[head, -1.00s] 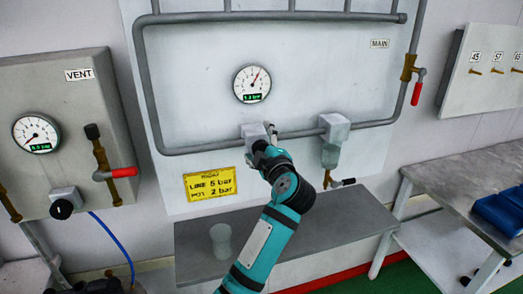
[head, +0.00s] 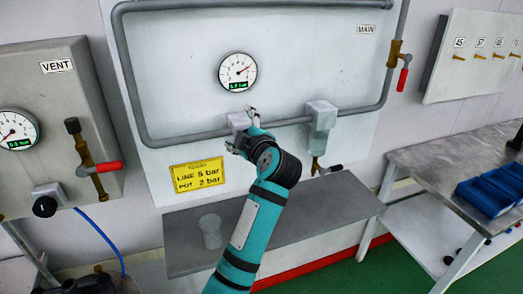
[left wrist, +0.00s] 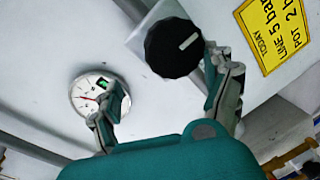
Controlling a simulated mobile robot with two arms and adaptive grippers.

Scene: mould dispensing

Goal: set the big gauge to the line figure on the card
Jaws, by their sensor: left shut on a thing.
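The big gauge (head: 238,72) on the white panel has a green readout that looks like 5 point something bar; its last digit is blurred. Its needle points up and right. It also shows in the left wrist view (left wrist: 93,94). The yellow card (head: 198,176) reads LINE 5 bar, POT 2 bar; part of it shows in the left wrist view (left wrist: 272,32). My left gripper (head: 243,132) is at the pale regulator block (head: 237,120) below the gauge. My right gripper is not in view.
A grey pipe (head: 180,138) runs behind the regulator. A clear-bowled filter (head: 321,125) hangs to the right. The VENT box (head: 45,90) with its small gauge is at left. A clear cup (head: 211,231) stands on the grey shelf (head: 300,218). Blue bins (head: 488,195) sit on the right bench.

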